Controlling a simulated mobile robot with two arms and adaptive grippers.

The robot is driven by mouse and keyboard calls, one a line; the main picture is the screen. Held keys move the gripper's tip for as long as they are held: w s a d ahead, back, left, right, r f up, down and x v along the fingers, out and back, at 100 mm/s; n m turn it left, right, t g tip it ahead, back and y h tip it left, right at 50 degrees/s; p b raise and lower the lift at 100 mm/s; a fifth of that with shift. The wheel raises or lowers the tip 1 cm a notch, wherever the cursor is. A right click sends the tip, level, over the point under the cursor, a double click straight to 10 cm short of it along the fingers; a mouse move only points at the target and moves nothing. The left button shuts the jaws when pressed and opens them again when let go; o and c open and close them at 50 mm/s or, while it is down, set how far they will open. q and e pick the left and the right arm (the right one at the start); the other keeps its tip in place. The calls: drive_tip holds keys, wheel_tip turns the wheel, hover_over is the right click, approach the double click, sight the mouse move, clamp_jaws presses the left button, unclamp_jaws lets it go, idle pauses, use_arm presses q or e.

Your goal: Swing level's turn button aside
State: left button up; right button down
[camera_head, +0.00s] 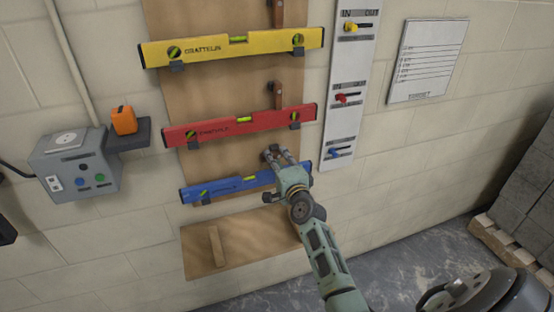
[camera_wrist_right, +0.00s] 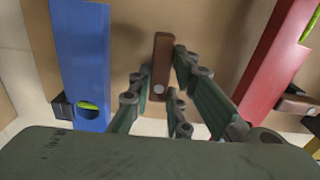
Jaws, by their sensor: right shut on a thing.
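The blue level (camera_head: 232,186) hangs lowest on the brown board, and it also shows in the right wrist view (camera_wrist_right: 82,50). Its brown turn button (camera_wrist_right: 162,60) lies between the blue and red levels in the wrist view. It runs along the levels, turned away from the blue one, and does not cross it. My right gripper (camera_wrist_right: 160,98) is shut on this button, with its fingers on either side. In the head view my right gripper (camera_head: 276,158) hides the button. My left gripper is not in view.
Above hang the red level (camera_head: 240,124) and the yellow level (camera_head: 230,48), with upright turn buttons at their upper edges. A white switch panel (camera_head: 349,85) is close on the right. A grey box (camera_head: 80,170) and a shelf with an orange object (camera_head: 124,120) are left.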

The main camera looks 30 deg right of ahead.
drive_tip(key=shift+m, duration=0.3)
drive_tip(key=c, duration=1.6)
unclamp_jaws()
drive_tip(key=shift+c, duration=0.2)
drive_tip(key=v, duration=1.2)
